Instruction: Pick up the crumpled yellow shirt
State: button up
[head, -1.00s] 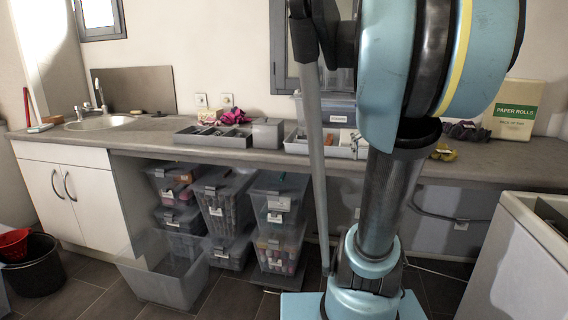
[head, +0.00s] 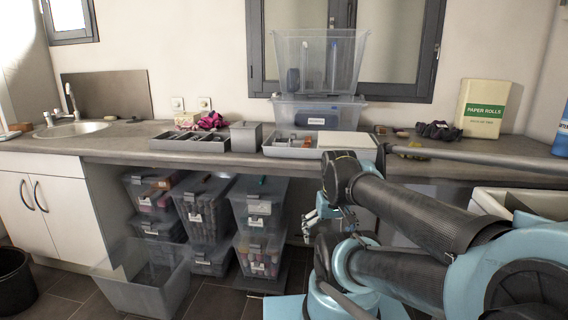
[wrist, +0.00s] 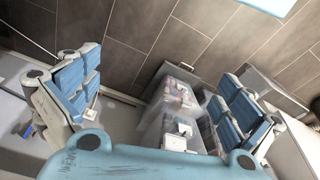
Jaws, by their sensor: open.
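The yellow cloth does not show in the wrist view.
The counter (head: 120,142) holds grey trays (head: 190,143), clear bins (head: 318,113), a dark crumpled cloth (head: 438,130), a magenta cloth (head: 212,121) and a paper rolls box (head: 482,108). Stacked bins (head: 208,207) and an empty clear bin (head: 140,285) stand below. A white-topped machine (head: 487,201) is at right.

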aim_at(413, 144)
jog(key=z, duration=0.7)
jog(key=k, duration=0.45)
jog(key=z, duration=0.25)
jog(key=i, duration=0.5)
